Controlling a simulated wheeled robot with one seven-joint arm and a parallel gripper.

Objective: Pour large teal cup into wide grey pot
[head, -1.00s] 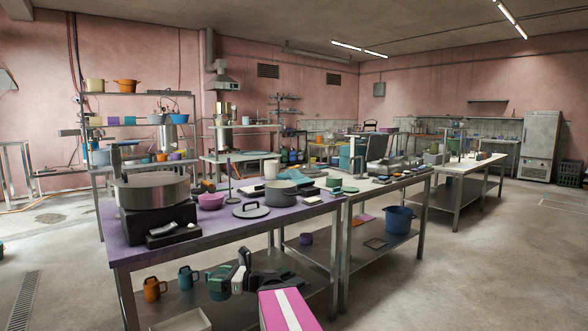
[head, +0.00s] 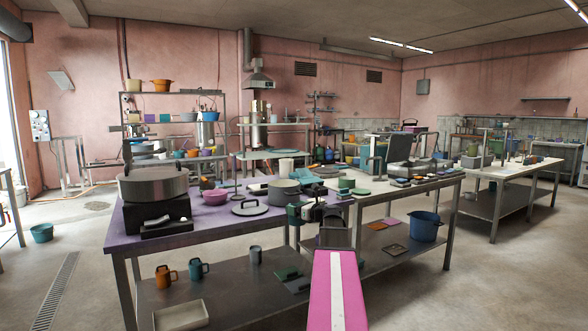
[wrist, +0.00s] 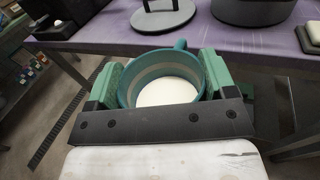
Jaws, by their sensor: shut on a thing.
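The large teal cup (wrist: 160,64) is between my gripper's green-padded fingers (wrist: 163,76) in the wrist view. It stands roughly upright and has white liquid inside. In the head view my gripper (head: 312,212) is in front of the purple table's right end, near its top edge. Much of the cup is hidden there by the gripper. The wide grey pot (head: 284,192) stands open-topped on the table, just beyond and left of my gripper. Its lower wall (wrist: 250,12) shows at the top of the wrist view, apart from the cup.
A lid with a knob (head: 249,209) lies left of the pot. A pink bowl (head: 215,196) and a big steel pan on a black burner (head: 153,215) stand farther left. A pale table (head: 400,190) with small items adjoins right. Mugs (head: 198,269) stand on the lower shelf.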

